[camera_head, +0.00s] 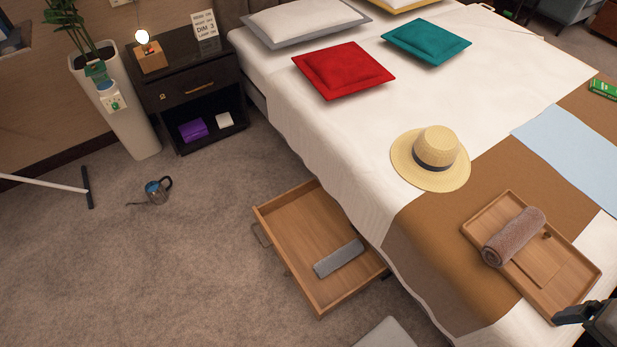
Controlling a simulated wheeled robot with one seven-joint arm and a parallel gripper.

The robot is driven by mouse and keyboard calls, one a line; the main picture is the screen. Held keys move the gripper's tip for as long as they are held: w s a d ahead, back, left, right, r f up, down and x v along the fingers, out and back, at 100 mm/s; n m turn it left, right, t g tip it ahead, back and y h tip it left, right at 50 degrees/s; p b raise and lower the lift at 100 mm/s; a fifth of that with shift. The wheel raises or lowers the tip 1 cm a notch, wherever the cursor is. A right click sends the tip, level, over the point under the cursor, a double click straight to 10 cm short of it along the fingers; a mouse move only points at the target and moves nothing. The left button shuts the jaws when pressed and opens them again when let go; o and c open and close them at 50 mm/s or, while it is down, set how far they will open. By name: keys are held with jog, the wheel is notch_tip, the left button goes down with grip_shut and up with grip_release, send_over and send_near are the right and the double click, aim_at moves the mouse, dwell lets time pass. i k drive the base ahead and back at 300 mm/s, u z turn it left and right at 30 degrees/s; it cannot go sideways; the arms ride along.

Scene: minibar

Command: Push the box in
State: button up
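A wooden box (272,218), a drawer with a handle on its left side, sticks out from under the left side of the bed onto the carpet. It is open at the top, and a grey folded cloth or block (339,258) lies inside at its right. Its inner end is hidden under the bed's hanging cover. My gripper (572,315) shows only in part at the lower right edge, dark, over the bed beside the wooden tray. It is well to the right of the box and apart from it. Its opening is not clear.
The bed (352,125) bears cushions, a straw hat (430,158) and a wooden tray (592,272) with a rolled towel.

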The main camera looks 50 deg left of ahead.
aim_at(303, 225)
jog(key=u, duration=0.8)
jog(key=k, duration=0.3)
jog(key=u, duration=1.5)
jog(key=i, duration=0.65)
jog(key=u, duration=0.25)
